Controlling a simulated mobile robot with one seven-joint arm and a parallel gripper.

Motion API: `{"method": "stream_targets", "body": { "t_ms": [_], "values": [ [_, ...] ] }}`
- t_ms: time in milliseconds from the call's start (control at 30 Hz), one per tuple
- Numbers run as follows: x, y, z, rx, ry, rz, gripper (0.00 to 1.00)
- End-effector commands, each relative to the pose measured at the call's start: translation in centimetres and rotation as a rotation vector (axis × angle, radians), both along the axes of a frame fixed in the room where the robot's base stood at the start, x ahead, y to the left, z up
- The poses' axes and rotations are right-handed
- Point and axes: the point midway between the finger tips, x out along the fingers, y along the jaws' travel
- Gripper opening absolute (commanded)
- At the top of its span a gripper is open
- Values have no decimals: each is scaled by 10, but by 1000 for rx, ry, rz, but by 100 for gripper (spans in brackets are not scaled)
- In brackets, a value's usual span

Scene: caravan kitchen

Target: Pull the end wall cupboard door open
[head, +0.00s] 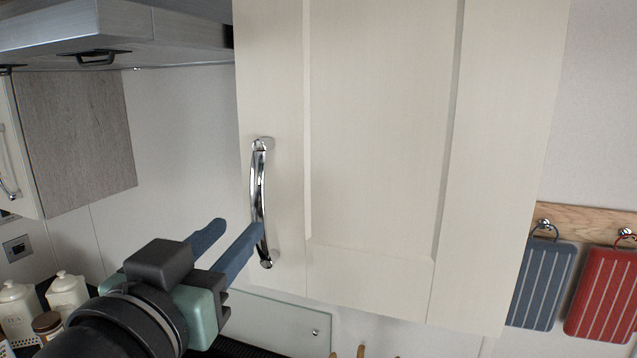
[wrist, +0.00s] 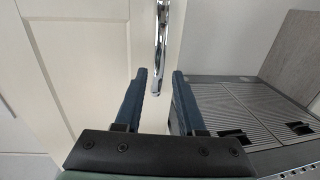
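The end wall cupboard door (head: 383,120) is a cream panel door that fills the middle of the head view. It looks shut. Its chrome bow handle (head: 257,200) runs upright along the door's left edge. My gripper (head: 240,238) is at the lower part of the handle, with its blue fingers pointing up towards it. In the wrist view the fingers (wrist: 159,75) are apart, and the handle (wrist: 161,50) shows above and between their tips. The gripper is open with nothing between the fingers. I cannot tell whether a fingertip touches the handle.
A grey-wood cupboard (head: 80,140) and a cooker hood (head: 110,38) are at the left. White jars (head: 67,295) stand below on the counter.

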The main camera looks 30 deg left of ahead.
Motion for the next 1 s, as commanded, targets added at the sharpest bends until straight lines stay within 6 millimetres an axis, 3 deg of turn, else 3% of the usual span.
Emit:
{"method": "stream_targets", "body": {
  "t_ms": [100, 300, 733, 933, 1000],
  "values": [
    [24, 9, 2, -2, 3, -4, 39],
    [49, 19, 1, 1, 1, -2, 39],
    [58, 23, -1, 2, 0, -1, 39],
    [58, 23, -1, 1, -1, -1, 3],
    [58, 23, -1, 1, -1, -1, 0]
  ]
}}
